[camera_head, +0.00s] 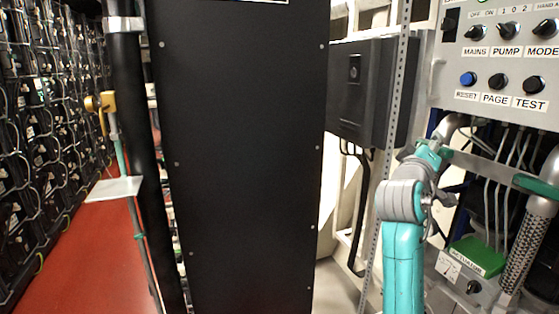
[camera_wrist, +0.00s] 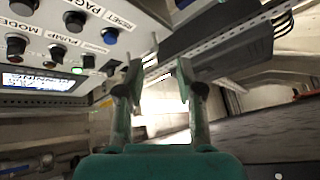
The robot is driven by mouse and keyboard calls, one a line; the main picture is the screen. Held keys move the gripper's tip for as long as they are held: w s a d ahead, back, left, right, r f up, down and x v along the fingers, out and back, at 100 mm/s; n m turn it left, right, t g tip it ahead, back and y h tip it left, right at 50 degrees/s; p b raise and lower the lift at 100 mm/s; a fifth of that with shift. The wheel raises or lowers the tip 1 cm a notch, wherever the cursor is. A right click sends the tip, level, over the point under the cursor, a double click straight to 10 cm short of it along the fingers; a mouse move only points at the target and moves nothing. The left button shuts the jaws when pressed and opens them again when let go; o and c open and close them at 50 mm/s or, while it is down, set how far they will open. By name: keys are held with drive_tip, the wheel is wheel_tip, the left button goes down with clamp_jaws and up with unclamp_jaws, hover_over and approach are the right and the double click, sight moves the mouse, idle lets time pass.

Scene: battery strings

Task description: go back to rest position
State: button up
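My teal and grey arm rises at the lower right of the head view, in front of the control panel (camera_head: 455,85). My gripper (camera_wrist: 160,80) shows in the wrist view with its two fingers apart and nothing between them. In the head view its fingers are small and partly hidden by my wrist, near the panel's lower left edge. The panel carries knobs labelled MAINS, PUMP, MODE, PAGE and TEST, and a blue RESET button (camera_head: 468,79). The panel also shows in the wrist view at upper left, tilted, with a lit display (camera_wrist: 38,80). No finger visibly touches it.
A tall black cabinet (camera_head: 240,150) fills the middle of the head view. A black wall box (camera_head: 362,85) and a perforated metal post stand left of my arm. Pipes and a green ACTUATOR box (camera_head: 478,257) lie right of it. Battery racks (camera_head: 40,130) line the red floor's left.

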drive_tip(key=s+a+f+n+y, duration=0.1)
drive_tip(key=s+a+f+y, duration=0.2)
drive_tip(key=f, duration=0.8)
drive_tip(key=s+a+f+n+t+y, duration=0.15)
drive_tip(key=s+f, duration=0.25)
drive_tip(key=f, duration=0.7)
drive_tip(key=s+a+f+y, duration=0.3)
drive_tip(key=s+a+f, duration=0.1)
drive_tip(key=f, duration=0.7)
drive_tip(key=s+a+f+y, duration=0.2)
drive_tip(key=s+a+f, duration=0.1)
drive_tip(key=s+f, duration=0.6)
drive_tip(key=s+a+f+m+g+y, duration=0.15)
drive_tip(key=s+f, duration=0.25)
drive_tip(key=s, duration=0.6)
drive_tip(key=s+a+f+y, duration=0.1)
drive_tip(key=s+a+f, duration=0.15)
drive_tip(key=s, duration=0.75)
drive_tip(key=s+r+m, duration=0.2)
drive_tip(key=s, duration=0.8)
drive_tip(key=s+r+m+g+y, duration=0.1)
drive_tip(key=s, duration=0.9)
drive_tip(key=shift+s+a+r+m, duration=0.15)
drive_tip(key=shift+a+r+m, duration=0.2)
drive_tip(key=shift+m, duration=0.05)
drive_tip(key=shift+d, duration=0.1)
